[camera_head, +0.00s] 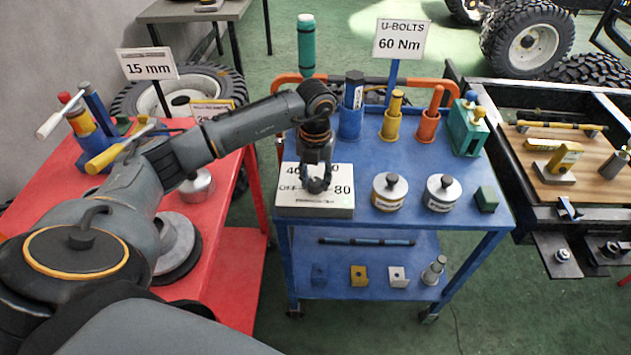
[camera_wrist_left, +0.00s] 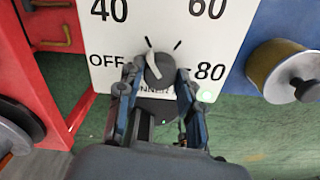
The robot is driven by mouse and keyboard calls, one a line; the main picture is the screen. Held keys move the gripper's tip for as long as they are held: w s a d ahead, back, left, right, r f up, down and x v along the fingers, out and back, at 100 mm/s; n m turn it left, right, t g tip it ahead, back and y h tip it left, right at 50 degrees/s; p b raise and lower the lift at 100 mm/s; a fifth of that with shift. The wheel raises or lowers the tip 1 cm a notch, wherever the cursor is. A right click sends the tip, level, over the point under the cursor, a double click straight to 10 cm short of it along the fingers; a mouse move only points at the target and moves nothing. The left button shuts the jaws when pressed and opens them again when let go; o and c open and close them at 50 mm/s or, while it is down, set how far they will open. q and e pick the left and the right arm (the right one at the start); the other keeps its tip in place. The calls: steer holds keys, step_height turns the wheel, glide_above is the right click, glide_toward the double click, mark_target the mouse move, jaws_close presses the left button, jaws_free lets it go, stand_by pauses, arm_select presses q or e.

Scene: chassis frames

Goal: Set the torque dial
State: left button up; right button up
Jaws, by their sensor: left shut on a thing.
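The torque dial is a dark round knob (camera_wrist_left: 158,70) on a white panel (camera_wrist_left: 230,30) marked OFF, 40, 60 and 80. Its pale pointer points up and slightly left, on the 40 side of the gap between 40 and 60. My left gripper (camera_wrist_left: 157,74) is shut on the knob, one finger on each side. In the head view the white box (camera_head: 290,206) lies at the front left of the blue cart, and my left gripper (camera_head: 317,184) comes down over its dial and hides part of its face. My right gripper is not in view.
A sign (camera_head: 400,40) reads "U-BOLTS 60 Nm". The blue cart (camera_head: 340,228) also carries two round weights (camera_head: 390,190), coloured holders and a green block (camera_head: 486,199). A red cart (camera_head: 230,200) stands left, a chassis frame (camera_head: 520,170) right.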

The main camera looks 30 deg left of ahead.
arm_select(q)
steer(key=m+b, duration=0.3)
steer(key=m, duration=0.4)
steer(key=shift+f, duration=0.1)
steer(key=m+b, duration=0.1)
steer(key=m, duration=0.2)
steer(key=shift+m+b, duration=0.3)
steer(key=shift+b, duration=0.1)
steer(key=shift+m+b, duration=0.4)
steer(key=shift+m, duration=0.6)
steer(key=o, duration=1.2)
